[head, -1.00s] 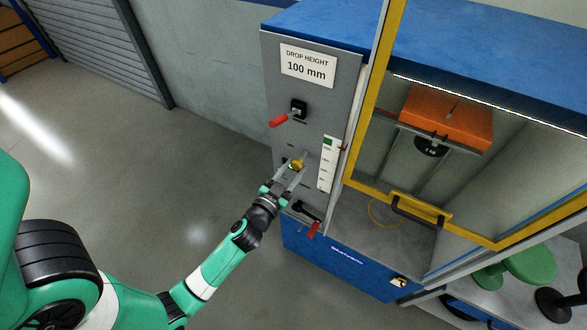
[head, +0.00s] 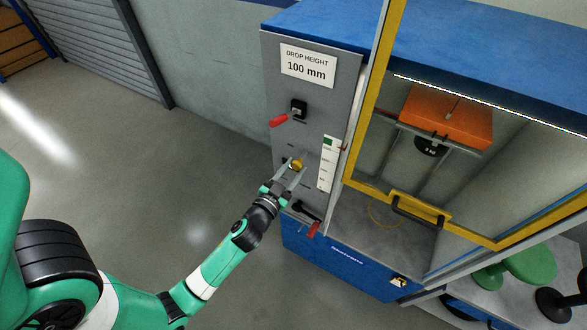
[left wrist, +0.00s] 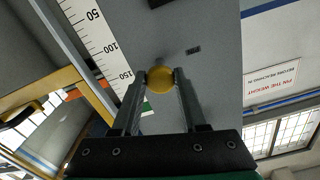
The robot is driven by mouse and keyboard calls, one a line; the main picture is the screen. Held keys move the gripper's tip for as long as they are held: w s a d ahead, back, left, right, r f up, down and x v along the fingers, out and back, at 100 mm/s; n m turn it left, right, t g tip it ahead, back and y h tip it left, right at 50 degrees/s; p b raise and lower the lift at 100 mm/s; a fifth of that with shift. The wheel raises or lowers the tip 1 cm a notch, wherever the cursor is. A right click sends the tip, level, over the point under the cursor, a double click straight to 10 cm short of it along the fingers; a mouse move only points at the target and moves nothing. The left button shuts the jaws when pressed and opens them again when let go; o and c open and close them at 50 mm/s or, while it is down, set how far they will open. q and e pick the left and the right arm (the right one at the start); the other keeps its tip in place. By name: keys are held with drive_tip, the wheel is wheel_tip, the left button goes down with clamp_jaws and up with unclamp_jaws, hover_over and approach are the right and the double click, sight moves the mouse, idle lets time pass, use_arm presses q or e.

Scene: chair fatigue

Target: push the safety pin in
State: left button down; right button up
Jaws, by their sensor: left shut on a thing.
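The safety pin's round yellow knob (head: 296,165) is on the grey front panel of the test machine, below the upper red-handled lever. It also shows in the left wrist view (left wrist: 160,80), between the two fingertips. My left gripper (head: 293,167) is at the panel and shut on the knob, with one finger on each side of it. My right gripper is not in view.
A red-handled lever (head: 279,120) is above the knob and another red handle (head: 314,229) is below. A height scale (head: 327,164) is just right of the knob. The yellow-framed door (head: 370,95) stands farther right, with an orange weight (head: 447,118) behind it. The floor at left is clear.

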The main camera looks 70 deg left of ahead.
use_arm(q)
drive_tip(key=x, duration=0.3)
drive_tip(key=shift+w+a, duration=0.15)
drive_tip(key=shift+w, duration=0.05)
drive_tip(key=shift+f, duration=0.1)
drive_tip(key=c, duration=0.8)
unclamp_jaws()
drive_tip(key=shift+c, duration=0.2)
drive_tip(key=o, duration=0.4)
drive_tip(key=shift+w+a, duration=0.1)
